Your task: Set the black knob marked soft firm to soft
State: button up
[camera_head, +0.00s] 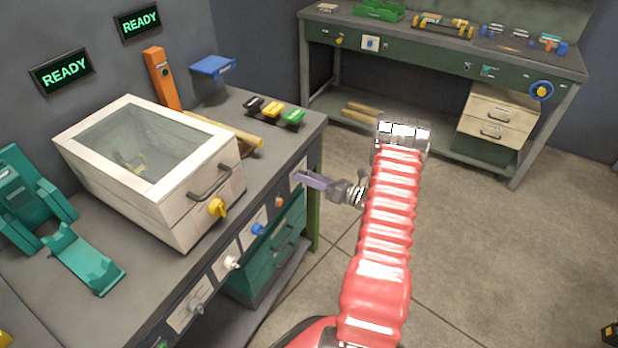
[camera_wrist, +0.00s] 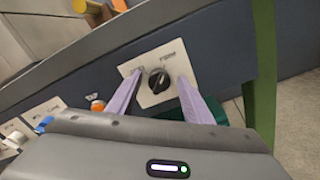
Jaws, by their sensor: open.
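The black knob (camera_wrist: 159,81) is round with a pale pointer line and sits on a white plate (camera_wrist: 146,96) on the bench front. The plate has a word at its upper left, partly covered by a finger, and a word at its upper right that looks like "FIRM". The pointer is tilted up toward the right. My gripper (camera_wrist: 157,88) is open, its two lilac fingers on either side of the knob, with gaps showing. In the head view my gripper (camera_head: 312,180) is at the right end of the bench front and hides the knob.
Along the same bench front (camera_head: 217,292) are an orange knob (camera_head: 279,202), a blue knob (camera_head: 257,229) and pale knobs. A white box with a glass lid (camera_head: 150,150) stands on the bench top.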

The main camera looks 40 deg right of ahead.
jog(key=shift+c, duration=0.7)
jog(key=c, duration=0.9)
jog(key=shift+d, duration=0.15)
jog(key=shift+n, duration=0.5)
jog(key=n, duration=1.7)
jog(key=shift+s+a+f, duration=0.1)
jog(key=shift+a, duration=0.15)
